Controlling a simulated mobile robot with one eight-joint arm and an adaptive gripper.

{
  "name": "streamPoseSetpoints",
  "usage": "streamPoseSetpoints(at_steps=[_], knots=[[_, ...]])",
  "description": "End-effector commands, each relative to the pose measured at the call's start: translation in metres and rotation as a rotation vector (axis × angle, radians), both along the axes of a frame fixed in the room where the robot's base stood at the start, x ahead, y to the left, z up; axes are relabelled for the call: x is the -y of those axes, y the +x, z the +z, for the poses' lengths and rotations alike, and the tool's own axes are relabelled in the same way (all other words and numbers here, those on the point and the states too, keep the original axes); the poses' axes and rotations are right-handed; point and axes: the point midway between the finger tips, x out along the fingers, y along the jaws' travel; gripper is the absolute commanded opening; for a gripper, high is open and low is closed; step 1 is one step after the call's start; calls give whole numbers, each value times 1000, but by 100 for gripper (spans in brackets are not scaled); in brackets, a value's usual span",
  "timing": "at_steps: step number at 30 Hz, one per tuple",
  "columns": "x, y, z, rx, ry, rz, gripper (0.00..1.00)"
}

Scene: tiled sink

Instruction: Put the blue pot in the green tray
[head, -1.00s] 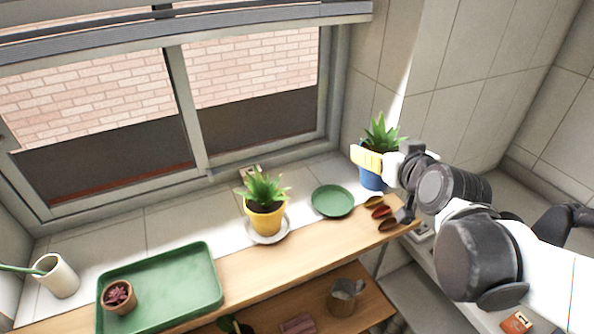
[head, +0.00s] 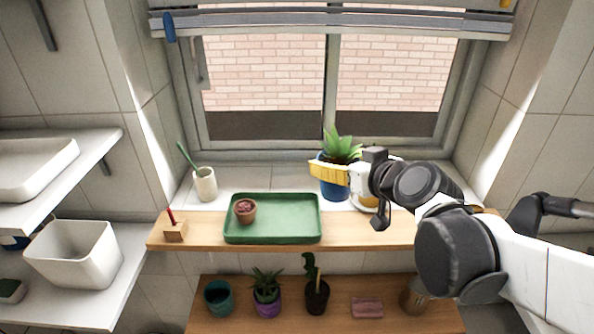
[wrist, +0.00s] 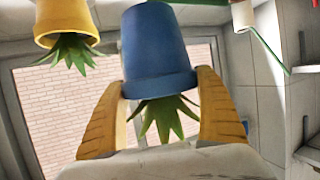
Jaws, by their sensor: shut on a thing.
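The blue pot (head: 335,189) holds a green spiky plant. My gripper (head: 332,172) is shut on it, with a yellow finger on each side of the pot in the wrist view (wrist: 160,82). The pot is at the right of the green tray (head: 290,214) in the head view, near its back right corner. Its height above the shelf is hard to tell. The tray's middle and right are bare.
A yellow pot (wrist: 66,22) with a plant shows in the wrist view; my arm mostly hides it in the head view. A white cup (head: 205,184) stands behind the tray's left. Several pots stand on the lower shelf (head: 340,285).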

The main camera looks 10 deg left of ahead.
Motion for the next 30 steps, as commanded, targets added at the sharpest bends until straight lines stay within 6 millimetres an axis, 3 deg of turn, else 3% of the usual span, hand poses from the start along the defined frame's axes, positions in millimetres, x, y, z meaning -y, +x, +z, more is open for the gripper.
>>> streamPoseSetpoints(at_steps=[6,12,19,26,30], knots=[[-55,-3,-36,2,0,7,40],[-92,-3,-57,3,0,4,40],[-102,-3,-67,2,1,0,40],[-102,-3,-100,2,1,0,40],[-102,-3,-101,2,1,0,40]])
